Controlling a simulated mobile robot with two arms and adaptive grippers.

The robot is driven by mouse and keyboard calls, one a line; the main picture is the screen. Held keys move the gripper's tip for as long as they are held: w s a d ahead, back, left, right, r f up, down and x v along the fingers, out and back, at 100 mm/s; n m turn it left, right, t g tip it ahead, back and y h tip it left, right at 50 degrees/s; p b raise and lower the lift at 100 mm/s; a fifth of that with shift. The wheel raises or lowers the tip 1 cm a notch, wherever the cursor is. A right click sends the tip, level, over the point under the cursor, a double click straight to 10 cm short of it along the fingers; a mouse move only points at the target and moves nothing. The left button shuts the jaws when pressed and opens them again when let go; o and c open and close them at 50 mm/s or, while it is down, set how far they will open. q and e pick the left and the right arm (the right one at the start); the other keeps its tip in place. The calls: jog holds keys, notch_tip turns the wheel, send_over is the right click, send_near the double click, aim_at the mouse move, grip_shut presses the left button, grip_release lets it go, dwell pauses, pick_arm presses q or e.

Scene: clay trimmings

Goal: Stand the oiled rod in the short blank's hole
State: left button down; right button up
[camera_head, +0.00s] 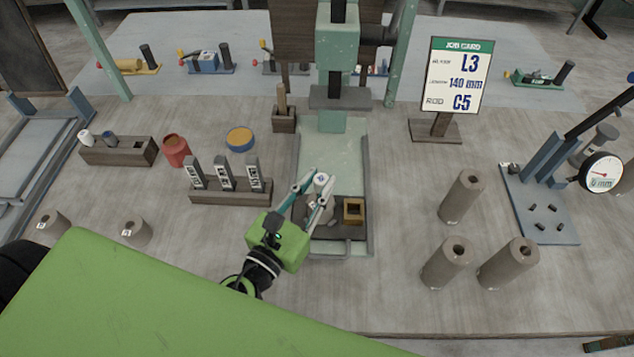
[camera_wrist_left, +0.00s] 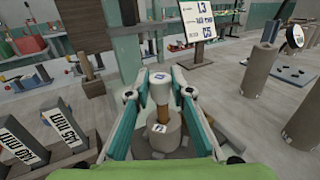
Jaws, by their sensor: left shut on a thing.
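My left gripper (camera_head: 318,190) is shut on a rod with a white cap (camera_wrist_left: 160,85). The cap also shows in the head view (camera_head: 321,179). The rod is upright, and its brown shank (camera_wrist_left: 162,115) shows below the cap. The short grey blank (camera_wrist_left: 165,137) stands directly under it, with a white label on it; its side also shows in the head view (camera_head: 315,213). The shank's lower end meets the blank's top. The hole is hidden, and I cannot tell how far in the rod is. My right gripper is not in view.
Tall blanks (camera_head: 461,197) stand at the right. A job card (camera_head: 457,75) reads L3, 140 mm, C5.

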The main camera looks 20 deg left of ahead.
pick_arm(q)
jog(key=shift+f, duration=0.15)
jog(key=c, duration=1.7)
grip_release()
jog(key=shift+s+a+f, duration=0.1)
jog(key=shift+s, duration=0.5)
jog(key=s, duration=0.3)
jog(key=s+a, duration=0.1)
jog(key=s, duration=0.3)
jog(key=s+a, duration=0.1)
jog(key=s, duration=0.2)
jog(key=shift+s, duration=0.35)
